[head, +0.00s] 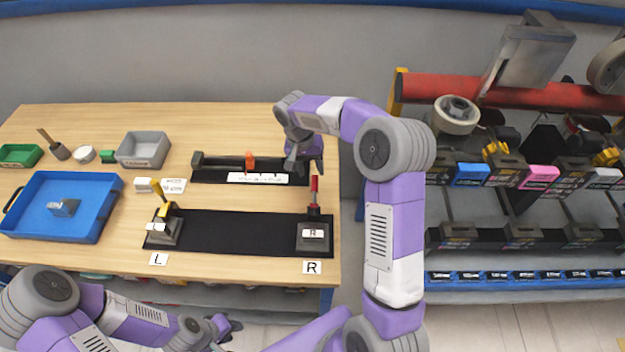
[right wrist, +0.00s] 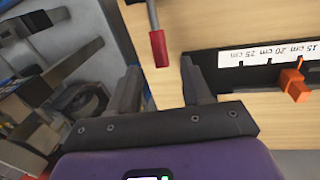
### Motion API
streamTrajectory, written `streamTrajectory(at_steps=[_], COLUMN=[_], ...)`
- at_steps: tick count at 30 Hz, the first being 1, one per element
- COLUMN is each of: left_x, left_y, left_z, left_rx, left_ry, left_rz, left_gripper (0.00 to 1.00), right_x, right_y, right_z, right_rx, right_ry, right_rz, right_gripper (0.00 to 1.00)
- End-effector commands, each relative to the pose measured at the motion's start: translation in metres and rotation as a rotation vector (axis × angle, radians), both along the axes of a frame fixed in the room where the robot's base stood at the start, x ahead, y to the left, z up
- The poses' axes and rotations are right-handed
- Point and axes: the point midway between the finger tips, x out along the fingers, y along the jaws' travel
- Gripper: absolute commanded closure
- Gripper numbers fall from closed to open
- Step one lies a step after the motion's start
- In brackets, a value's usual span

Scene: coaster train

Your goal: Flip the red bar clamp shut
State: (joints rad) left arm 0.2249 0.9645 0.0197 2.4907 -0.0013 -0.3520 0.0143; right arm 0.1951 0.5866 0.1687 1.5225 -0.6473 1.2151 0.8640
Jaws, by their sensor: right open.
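The red bar clamp (head: 314,188) stands at the R end of a black mat, its red handle pointing up. In the right wrist view the red handle (right wrist: 158,48) hangs from a grey bar, just ahead of the gap between my fingers and touching neither. My right gripper (head: 304,166) is open and empty, above and behind the handle in the head view; its fingers also show in the right wrist view (right wrist: 161,78). My left gripper (head: 226,324) is low at the table's front edge, away from the clamp; its fingers are too small to judge.
A yellow-handled clamp (head: 165,208) stands at the L end of the black mat (head: 235,232). A ruler rail with an orange stop (head: 250,162) lies behind. A blue tray (head: 108,190) and grey bin (head: 145,150) are at left. A shelf rack (head: 520,262) stands right.

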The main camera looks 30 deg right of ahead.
Motion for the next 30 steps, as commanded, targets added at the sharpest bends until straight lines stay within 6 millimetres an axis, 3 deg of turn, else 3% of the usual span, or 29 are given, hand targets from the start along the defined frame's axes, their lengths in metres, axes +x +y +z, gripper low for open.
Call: streamTrajectory(at_steps=[9, 21, 30], left_x=[0.000, 0.000, 0.000], left_y=[0.000, 0.000, 0.000], left_z=[-0.003, -0.004, -0.004], left_rx=[0.000, 0.000, 0.000], left_ry=[0.000, 0.000, 0.000], left_rz=[0.000, 0.000, 0.000], left_gripper=[0.66, 0.66, 0.66], right_x=[-0.006, -0.006, -0.006], right_y=[-0.007, -0.008, -0.008], right_z=[-0.047, -0.055, -0.055], right_rx=[0.000, 0.000, 0.000], right_ry=[0.002, 0.000, 0.000], right_rz=[0.001, 0.001, 0.001], right_gripper=[0.52, 0.52, 0.97])
